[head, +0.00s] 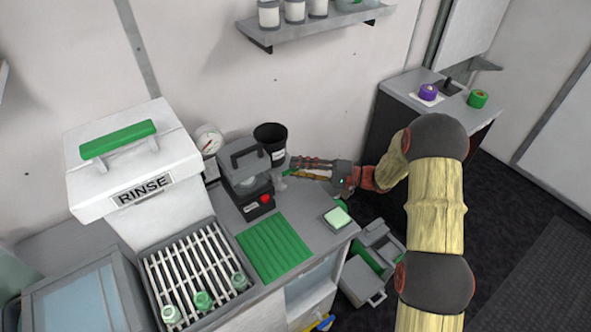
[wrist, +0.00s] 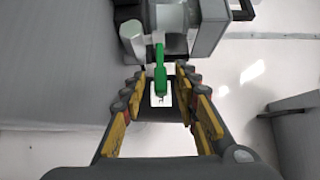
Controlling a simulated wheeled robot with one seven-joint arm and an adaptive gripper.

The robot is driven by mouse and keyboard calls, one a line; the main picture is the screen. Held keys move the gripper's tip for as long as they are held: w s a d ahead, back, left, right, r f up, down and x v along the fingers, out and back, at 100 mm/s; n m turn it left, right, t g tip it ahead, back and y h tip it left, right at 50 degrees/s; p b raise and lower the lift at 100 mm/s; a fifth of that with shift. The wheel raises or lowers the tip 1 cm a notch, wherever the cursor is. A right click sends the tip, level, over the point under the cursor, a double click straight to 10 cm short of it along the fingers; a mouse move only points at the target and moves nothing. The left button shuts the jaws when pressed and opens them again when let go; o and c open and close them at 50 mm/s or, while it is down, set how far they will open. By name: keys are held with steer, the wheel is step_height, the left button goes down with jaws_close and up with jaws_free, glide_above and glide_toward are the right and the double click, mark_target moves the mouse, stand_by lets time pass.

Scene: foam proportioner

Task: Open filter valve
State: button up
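The filter valve appears as a green lever (wrist: 160,72) on a pale pipe fitting, with a small white tag (wrist: 161,95) by its end. In the wrist view the lever points down between my fingertips, with a gap on both sides. My gripper (wrist: 162,78) is open around the lever's end, and I see no contact. In the head view my gripper (head: 293,168) reaches left to the right side of the dark grey machine (head: 237,182). The lever is mostly hidden behind the fingers there.
A black cup (head: 271,132) stands just behind my fingertips. A green mat (head: 268,247) and a small dish with a pale green pad (head: 337,217) lie on the counter.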

steer(key=shift+w+a, duration=0.1)
steer(key=shift+a, duration=0.5)
steer(key=c, duration=0.4)
steer(key=c, duration=0.3)
jaws_close()
